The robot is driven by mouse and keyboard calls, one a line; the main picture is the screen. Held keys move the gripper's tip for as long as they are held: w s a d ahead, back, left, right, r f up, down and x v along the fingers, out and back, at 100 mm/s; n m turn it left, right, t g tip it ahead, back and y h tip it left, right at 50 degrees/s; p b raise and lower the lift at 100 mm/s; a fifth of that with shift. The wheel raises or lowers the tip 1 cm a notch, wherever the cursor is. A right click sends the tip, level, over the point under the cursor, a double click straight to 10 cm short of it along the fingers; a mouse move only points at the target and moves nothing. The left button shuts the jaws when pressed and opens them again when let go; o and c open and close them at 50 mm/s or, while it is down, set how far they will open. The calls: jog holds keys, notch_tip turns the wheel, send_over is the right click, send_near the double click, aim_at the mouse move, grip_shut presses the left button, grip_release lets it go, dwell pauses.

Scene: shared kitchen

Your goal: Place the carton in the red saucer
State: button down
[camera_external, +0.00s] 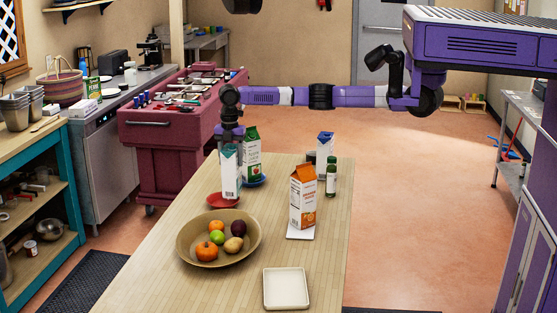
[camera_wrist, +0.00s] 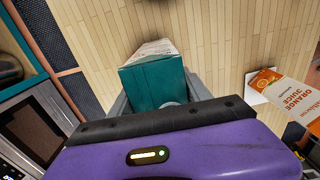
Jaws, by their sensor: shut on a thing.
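A white and teal carton (camera_external: 230,175) stands upright in my gripper (camera_external: 229,147), which points down and is shut on its top. In the wrist view the carton's teal top (camera_wrist: 150,82) sits between the grey jaws of my gripper (camera_wrist: 158,95). The red saucer (camera_external: 215,201) is on the wooden table directly below the carton. The carton's bottom overlaps the saucer's right part in the external view; I cannot tell whether they touch. The saucer is hidden in the wrist view.
A green-and-white carton (camera_external: 252,145) stands close behind on a blue saucer (camera_external: 262,181). An orange juice carton (camera_external: 302,200), a dark bottle (camera_external: 331,178) and another white carton (camera_external: 325,148) stand to the right. A fruit bowl (camera_external: 190,255) and cream square plate (camera_external: 286,290) are nearer the camera.

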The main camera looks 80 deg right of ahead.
jog(key=shift+f, duration=0.15)
jog(key=shift+c, duration=2.4)
grip_release()
jog(key=shift+f, duration=0.1)
